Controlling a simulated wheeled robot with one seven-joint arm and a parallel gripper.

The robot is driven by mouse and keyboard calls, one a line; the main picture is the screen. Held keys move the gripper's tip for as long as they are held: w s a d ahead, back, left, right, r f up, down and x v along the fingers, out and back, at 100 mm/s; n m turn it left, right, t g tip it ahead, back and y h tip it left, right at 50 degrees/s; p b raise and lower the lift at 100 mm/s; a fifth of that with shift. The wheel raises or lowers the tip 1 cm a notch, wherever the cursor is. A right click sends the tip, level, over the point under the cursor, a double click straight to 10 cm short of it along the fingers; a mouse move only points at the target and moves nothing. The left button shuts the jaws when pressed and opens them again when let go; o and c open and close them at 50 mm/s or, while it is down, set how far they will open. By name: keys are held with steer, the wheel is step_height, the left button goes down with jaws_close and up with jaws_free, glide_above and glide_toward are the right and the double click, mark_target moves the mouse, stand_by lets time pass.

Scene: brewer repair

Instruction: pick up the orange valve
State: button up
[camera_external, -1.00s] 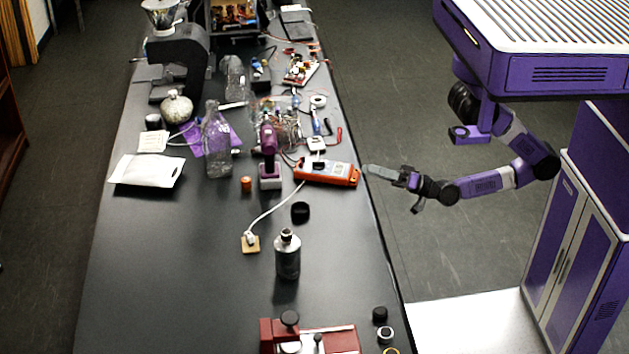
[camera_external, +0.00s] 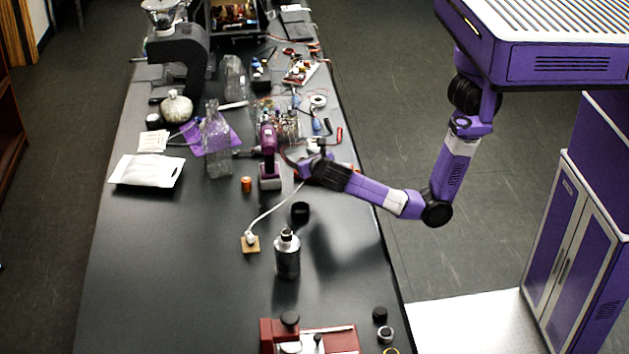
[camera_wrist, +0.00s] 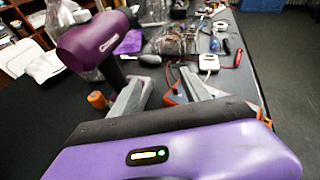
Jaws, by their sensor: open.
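The orange valve (camera_external: 246,184) is a small upright orange cylinder on the dark bench, just left of the purple drill (camera_external: 268,142). It also shows in the wrist view (camera_wrist: 97,100), left of my left finger and below the drill head. My gripper (camera_wrist: 163,88) is open, with its two grey fingers apart and nothing held between them. In the external view my gripper (camera_external: 290,158) is over the bench right beside the drill, to the right of the valve; its fingertips are hard to make out there.
The drill stands between my gripper and the valve. A clear bottle (camera_external: 217,145) stands behind the valve and to its left. A metal bottle (camera_external: 287,254) and a black cap (camera_external: 300,211) are nearer the front. Cables and electronics (camera_external: 282,120) clutter the back; the front-left bench is clear.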

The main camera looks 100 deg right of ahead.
steer(key=w+a+f+m+y, duration=0.1)
steer(key=w+a+m+y, duration=0.15)
steer(key=w+a, duration=0.25)
steer(key=m+g+b, duration=0.3)
steer(key=g+b, duration=0.1)
steer(key=b, duration=0.6)
glide_toward(246, 181)
steer(key=shift+h, duration=0.25)
steer(key=s+d, duration=0.2)
steer(key=s+d+f, duration=0.1)
steer(key=d, duration=0.1)
steer(key=shift+s+d, duration=0.25)
steer(key=shift+s, duration=0.15)
steer(key=shift+w+d+f+n+h+b, duration=0.1)
steer(key=shift+w+f+n+h+b, duration=0.15)
steer(key=shift+w+h+b, duration=0.55)
steer(key=shift+w+d+f+n+h+b, duration=0.15)
steer(key=shift+w+h+b, duration=0.25)
steer(key=shift+w+b, duration=0.7)
step_height(246, 181, down, 2)
steer(key=shift+w+a+f+p, duration=0.1)
steer(key=shift+w+p, duration=0.1)
steer(key=shift+p, duration=0.15)
steer(key=shift+p+x, duration=0.35)
steer(key=shift+x, duration=0.9)
steer(key=shift+d+f, duration=0.2)
steer(key=shift+f, duration=0.2)
jaws_close()
